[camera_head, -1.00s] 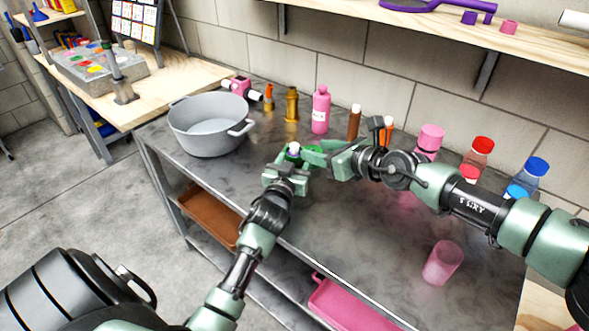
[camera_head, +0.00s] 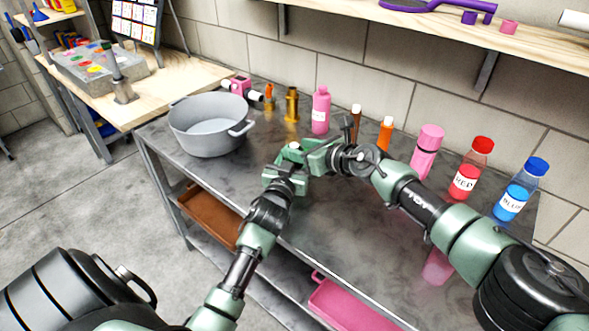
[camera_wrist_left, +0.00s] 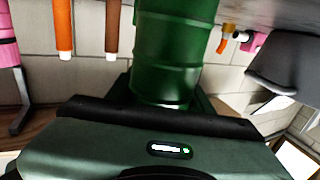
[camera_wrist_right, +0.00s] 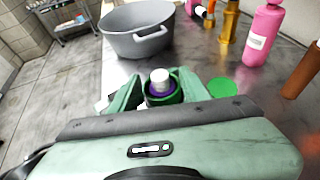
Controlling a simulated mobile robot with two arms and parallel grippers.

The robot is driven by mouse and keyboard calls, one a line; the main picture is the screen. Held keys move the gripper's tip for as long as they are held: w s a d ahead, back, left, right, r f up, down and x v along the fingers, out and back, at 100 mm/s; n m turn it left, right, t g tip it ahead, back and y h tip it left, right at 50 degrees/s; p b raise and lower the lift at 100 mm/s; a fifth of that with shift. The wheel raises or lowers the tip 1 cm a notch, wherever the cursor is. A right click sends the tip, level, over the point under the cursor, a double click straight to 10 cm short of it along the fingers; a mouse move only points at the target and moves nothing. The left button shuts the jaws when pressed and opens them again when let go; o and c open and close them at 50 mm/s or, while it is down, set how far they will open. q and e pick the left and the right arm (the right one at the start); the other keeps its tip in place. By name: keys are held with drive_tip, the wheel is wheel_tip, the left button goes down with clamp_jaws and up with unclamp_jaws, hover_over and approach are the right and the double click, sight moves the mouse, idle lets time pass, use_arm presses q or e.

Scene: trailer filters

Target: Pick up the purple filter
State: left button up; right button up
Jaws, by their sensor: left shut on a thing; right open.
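A purple ring with a white top, which looks like the purple filter (camera_wrist_right: 158,90), sits in the mouth of a green container (camera_wrist_right: 178,98) in the right wrist view. In the head view only its white top (camera_head: 294,145) shows, between the grippers. My left gripper (camera_head: 287,168) is shut on the green container, whose ribbed side (camera_wrist_left: 175,50) fills the middle of the left wrist view. My right gripper (camera_wrist_right: 160,92) is open, with one finger on each side of the filter. Whether its fingers touch the filter cannot be told.
A green disc (camera_wrist_right: 222,87) lies on the metal table beside the container. A grey pot (camera_head: 208,130) stands left. Bottles in pink (camera_head: 320,112), red (camera_head: 466,180) and blue (camera_head: 514,200) line the back. A pink cup (camera_head: 438,265) is partly behind my right arm.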

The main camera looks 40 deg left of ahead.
clamp_jaws()
idle(1.4)
